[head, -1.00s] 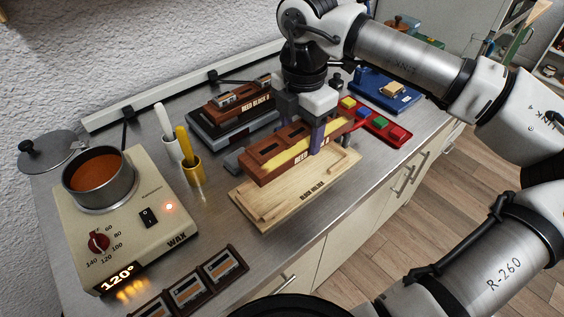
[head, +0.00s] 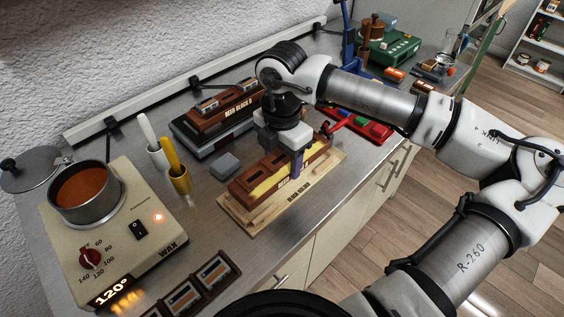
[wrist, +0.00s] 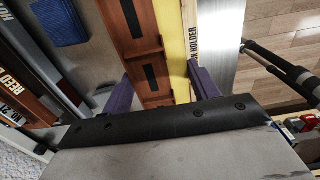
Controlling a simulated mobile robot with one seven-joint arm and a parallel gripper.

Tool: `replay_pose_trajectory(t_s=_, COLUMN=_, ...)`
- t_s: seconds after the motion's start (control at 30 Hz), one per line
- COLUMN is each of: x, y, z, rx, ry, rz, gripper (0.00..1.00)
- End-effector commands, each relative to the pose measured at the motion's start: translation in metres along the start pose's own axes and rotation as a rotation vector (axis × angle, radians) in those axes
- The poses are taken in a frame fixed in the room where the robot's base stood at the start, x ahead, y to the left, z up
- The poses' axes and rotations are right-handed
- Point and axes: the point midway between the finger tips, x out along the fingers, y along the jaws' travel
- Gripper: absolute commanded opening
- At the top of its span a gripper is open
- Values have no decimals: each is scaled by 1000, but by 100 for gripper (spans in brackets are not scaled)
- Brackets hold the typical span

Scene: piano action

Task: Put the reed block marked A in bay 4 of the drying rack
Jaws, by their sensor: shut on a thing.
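A brown reed block with a yellow side (head: 264,183) is held between the fingers of my gripper (head: 284,156). Part of its side label is covered by a finger, so its letter cannot be read. It is lined up over the pale wooden block holder (head: 254,228), very low over it or in it; I cannot tell if it rests. In the wrist view the block (wrist: 173,45) lies between the purple fingers (wrist: 162,88), beside the holder's edge (wrist: 195,35). Another brown reed block (head: 236,112) sits on a dark grey base behind. I cannot make out a drying rack with numbered bays.
A wax heater (head: 130,236) reading 120° carries a pot of orange wax (head: 84,190) at left. Yellow (head: 172,160) and white brushes stand in cups beside it. A red tray (head: 362,128) with coloured pieces is at right.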

Motion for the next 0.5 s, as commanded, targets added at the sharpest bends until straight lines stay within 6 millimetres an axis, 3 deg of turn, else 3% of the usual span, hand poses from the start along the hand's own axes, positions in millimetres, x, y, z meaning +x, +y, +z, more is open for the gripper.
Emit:
replay_pose_trajectory(t_s=0.17, x=24, y=0, z=-1, rx=-1, ry=1, rz=0, gripper=29)
replay_pose_trajectory(t_s=0.5, x=27, y=0, z=0, rx=0, ry=-1, rz=1, gripper=29)
